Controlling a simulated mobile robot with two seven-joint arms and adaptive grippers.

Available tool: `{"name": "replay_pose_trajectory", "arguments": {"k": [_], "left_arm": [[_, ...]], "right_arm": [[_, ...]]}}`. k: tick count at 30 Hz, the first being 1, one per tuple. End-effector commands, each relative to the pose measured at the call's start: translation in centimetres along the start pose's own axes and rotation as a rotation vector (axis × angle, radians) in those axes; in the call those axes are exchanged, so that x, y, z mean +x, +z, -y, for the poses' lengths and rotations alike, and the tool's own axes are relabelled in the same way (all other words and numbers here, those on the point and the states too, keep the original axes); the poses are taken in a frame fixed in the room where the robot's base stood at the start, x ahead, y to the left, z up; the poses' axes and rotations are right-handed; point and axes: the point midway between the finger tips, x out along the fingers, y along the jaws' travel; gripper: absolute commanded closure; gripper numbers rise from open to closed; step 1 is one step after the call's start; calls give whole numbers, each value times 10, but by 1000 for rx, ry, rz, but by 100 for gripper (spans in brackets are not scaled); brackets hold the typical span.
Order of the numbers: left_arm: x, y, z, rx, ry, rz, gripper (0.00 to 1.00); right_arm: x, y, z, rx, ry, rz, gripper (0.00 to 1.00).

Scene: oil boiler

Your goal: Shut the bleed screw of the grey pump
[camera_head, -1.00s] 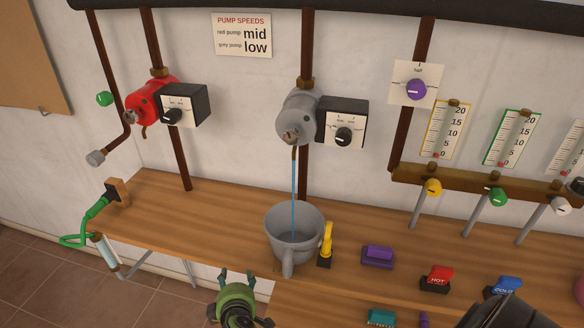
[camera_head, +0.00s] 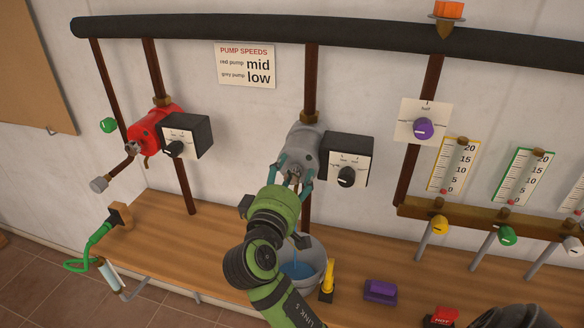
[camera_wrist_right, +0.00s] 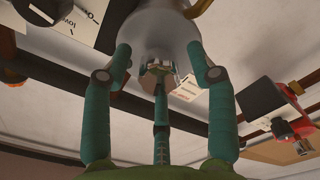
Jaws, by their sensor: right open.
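The grey pump (camera_head: 303,143) hangs on a brown pipe at the wall, with a black speed box (camera_head: 346,160) on its right. My right gripper (camera_head: 294,176) is at the lower front end of the pump, its teal fingers open and spread around the bleed screw. In the right wrist view the grey pump body (camera_wrist_right: 165,38) fills the top middle. The small metal bleed screw (camera_wrist_right: 158,70) sits between the fingers, partly hidden by the middle one. I cannot tell whether any finger touches it.
A grey jug (camera_head: 316,268) with blue water stands on the wooden bench (camera_head: 180,235) below the pump, partly behind my arm. A yellow-handled tool (camera_head: 328,277) stands beside it. The red pump (camera_head: 150,128) is to the left. Gauges and valves line the right.

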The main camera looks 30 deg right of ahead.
Motion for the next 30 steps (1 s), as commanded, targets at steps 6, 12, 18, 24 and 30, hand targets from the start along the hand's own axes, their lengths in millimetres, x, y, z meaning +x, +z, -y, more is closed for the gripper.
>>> {"name": "replay_pose_trajectory", "arguments": {"k": [6, 12, 18, 24, 30], "left_arm": [[-3, -1, 0, -1, 0, -1, 60], [-2, -1, -1, -2, 2, -2, 60], [-2, -2, -5, -3, 6, -2, 60], [9, -1, -6, -4, 8, -2, 60], [36, 2, -7, -3, 8, -2, 60]], "right_arm": [[8, 0, 0, 2, -1, -1, 42], [7, 0, 1, 2, -1, -1, 62], [7, 0, 1, 2, -1, -3, 98], [7, 0, 4, 61, -2, -4, 98], [7, 0, 4, 279, -1, -6, 98]]}}
